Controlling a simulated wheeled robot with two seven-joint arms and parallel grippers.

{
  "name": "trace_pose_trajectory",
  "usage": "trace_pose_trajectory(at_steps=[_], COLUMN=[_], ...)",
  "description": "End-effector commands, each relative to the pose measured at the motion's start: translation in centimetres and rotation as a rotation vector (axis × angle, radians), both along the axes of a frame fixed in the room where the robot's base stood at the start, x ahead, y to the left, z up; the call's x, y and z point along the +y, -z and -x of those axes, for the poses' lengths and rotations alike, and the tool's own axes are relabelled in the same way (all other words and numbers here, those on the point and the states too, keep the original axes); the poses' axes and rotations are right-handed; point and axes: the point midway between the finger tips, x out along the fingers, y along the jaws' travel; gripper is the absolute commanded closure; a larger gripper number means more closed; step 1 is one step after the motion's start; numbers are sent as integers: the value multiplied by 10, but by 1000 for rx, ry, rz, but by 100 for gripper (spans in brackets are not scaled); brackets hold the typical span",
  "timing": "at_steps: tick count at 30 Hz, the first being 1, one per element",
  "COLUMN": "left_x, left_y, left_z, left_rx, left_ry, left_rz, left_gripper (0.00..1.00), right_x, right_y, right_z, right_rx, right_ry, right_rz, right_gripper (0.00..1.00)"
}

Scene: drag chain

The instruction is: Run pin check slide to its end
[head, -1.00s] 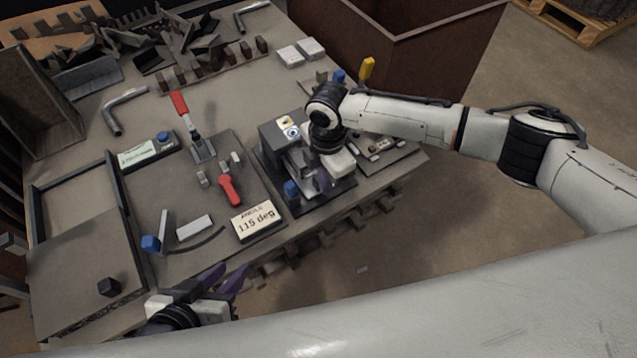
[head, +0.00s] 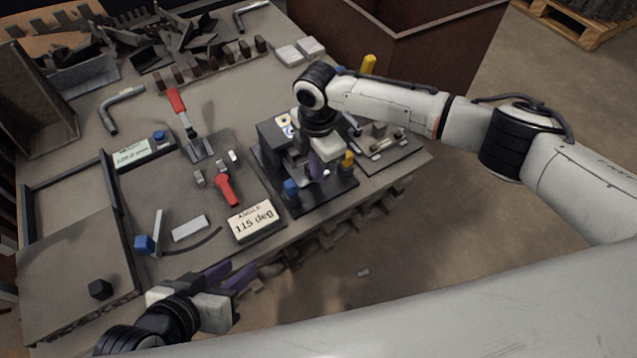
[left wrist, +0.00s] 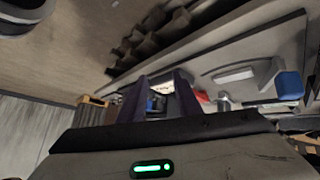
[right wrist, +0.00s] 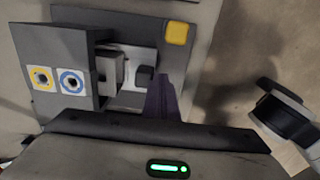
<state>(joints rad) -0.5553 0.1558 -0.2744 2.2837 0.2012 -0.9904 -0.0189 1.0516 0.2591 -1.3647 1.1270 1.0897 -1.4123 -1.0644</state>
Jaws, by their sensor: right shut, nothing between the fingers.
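The pin check device is a dark grey housing (head: 275,135) on a dark base plate (head: 325,198), with a blue knob (head: 291,188) and a yellow knob (head: 347,158) at its near side. In the right wrist view its housing (right wrist: 60,62) carries a yellow-ringed and a blue-ringed port. A light grey slide block (right wrist: 110,72) sits beside the housing. My right gripper (head: 318,170) is shut and empty over the device; its purple fingers (right wrist: 163,98) are close to the slide parts, contact unclear. My left gripper (head: 240,275) is open and empty off the table's front edge; its fingers (left wrist: 158,98) stand apart.
A small fixture (head: 385,145) lies to the right. A brown bin (head: 420,45) stands behind.

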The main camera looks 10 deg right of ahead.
Motion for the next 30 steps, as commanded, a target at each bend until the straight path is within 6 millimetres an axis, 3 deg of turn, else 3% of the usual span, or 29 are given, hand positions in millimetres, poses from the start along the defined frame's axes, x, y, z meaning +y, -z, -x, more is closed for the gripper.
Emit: trace_pose_trajectory(at_steps=[10,30], left_x=[-5,-17], left_y=[5,-18], left_z=[0,-8], left_rx=[7,-62], left_ry=[22,21], left_rz=[9,84], left_gripper=[69,69], right_x=[5,10], right_y=[1,0], right_z=[-13,-28], right_rx=[-3,-4], right_ry=[1,0], right_rz=[-1,-1], right_gripper=[100,100])
